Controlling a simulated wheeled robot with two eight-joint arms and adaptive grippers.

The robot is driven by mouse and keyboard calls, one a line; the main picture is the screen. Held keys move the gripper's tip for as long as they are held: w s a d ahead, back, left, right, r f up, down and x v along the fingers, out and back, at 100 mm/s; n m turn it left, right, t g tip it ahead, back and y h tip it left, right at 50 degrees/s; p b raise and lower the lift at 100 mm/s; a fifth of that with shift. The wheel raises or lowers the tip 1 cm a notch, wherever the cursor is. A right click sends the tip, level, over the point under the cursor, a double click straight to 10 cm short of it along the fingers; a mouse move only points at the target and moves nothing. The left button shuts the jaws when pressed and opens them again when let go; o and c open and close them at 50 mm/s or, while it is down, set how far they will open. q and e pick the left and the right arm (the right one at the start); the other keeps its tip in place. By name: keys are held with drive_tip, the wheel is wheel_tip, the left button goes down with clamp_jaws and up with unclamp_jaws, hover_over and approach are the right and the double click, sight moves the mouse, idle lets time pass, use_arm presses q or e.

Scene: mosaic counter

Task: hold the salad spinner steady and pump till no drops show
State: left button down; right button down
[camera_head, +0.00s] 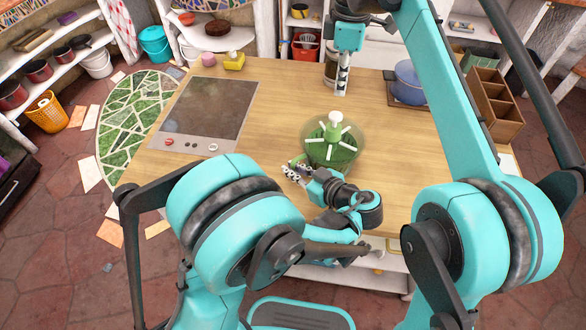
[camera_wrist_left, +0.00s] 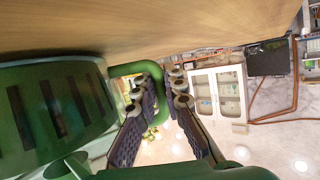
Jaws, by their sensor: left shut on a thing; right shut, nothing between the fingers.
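The salad spinner (camera_head: 345,154) stands upright on the wooden counter, with a clear bowl, green inside and a white pump knob (camera_head: 336,117) on top. In the left wrist view its green slotted side (camera_wrist_left: 50,110) fills the left. My left gripper (camera_head: 292,170) is at the spinner's near left side, shut on its green loop handle (camera_wrist_left: 148,67). My right gripper (camera_head: 341,88) is shut and empty, pointing down behind the spinner and apart from the knob. Any drops are too small to make out.
A cooktop (camera_head: 208,108) lies to the left. A blue pot (camera_head: 408,82) on a board and a wooden compartment box (camera_head: 495,100) stand at the right. A grey canister (camera_head: 330,70) is beside my right gripper. The counter right of the spinner is clear.

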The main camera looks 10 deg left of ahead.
use_arm(q)
drive_tip(key=c, duration=1.5)
unclamp_jaws()
drive_tip(key=shift+c, duration=0.2)
drive_tip(key=v, duration=1.2)
